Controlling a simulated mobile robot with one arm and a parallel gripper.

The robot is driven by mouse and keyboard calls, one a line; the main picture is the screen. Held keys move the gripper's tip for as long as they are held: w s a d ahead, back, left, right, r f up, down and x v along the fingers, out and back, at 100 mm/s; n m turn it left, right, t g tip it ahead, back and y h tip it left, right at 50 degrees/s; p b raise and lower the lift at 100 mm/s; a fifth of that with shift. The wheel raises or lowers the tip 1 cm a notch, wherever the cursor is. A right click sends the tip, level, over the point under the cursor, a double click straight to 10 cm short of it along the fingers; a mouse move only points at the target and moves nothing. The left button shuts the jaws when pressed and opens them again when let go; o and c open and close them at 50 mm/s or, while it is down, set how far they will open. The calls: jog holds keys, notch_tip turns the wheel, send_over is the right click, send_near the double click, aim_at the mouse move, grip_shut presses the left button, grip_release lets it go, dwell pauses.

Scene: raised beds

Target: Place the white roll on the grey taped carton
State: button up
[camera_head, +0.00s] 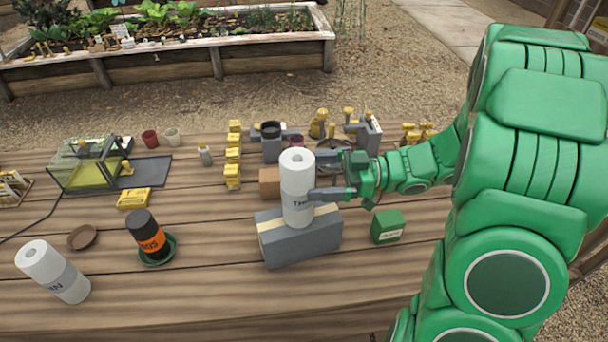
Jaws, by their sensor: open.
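A white roll (297,187) with dark lettering stands upright on the grey taped carton (301,245), near the middle of its top. The carton is grey with a cream tape strip and sits on the wooden table. My gripper (322,176) is open at the roll's right side, one finger behind it and one at its front right. The fingers' exact contact with the roll cannot be told. A second white roll (54,271) leans or lies tilted at the table's front left.
A black and orange can (147,234) stands on a green saucer (157,253), with a brown dish (83,237) to its left. A green box (387,227) is right of the carton. A brown box (269,182), yellow stacked pieces (233,160) and tools stand behind. The table's front is mostly clear.

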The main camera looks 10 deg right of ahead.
jog(key=shift+s+d, duration=0.2)
jog(key=shift+d, duration=2.65)
jog(key=s+d+f+m+t+h, duration=0.1)
jog(key=s+d+f+m+t, duration=0.3)
jog(key=d+f, duration=0.5)
jog(key=s+d+f+m+t+h, duration=0.15)
jog(key=s+d+f+t, duration=0.4)
jog(key=d, duration=0.85)
jog(key=s+d+f+m+t+h, duration=0.35)
jog(key=s+f, duration=0.35)
jog(key=s, duration=0.4)
jog(key=s+d+f+m+t+h, duration=0.2)
jog(key=s+f+m+t+h, duration=0.15)
jog(key=s+f, duration=0.65)
jog(key=w+a+r, duration=0.4)
jog(key=w, duration=0.3)
jog(key=shift+a+t, duration=0.35)
jog(key=shift+t, duration=0.1)
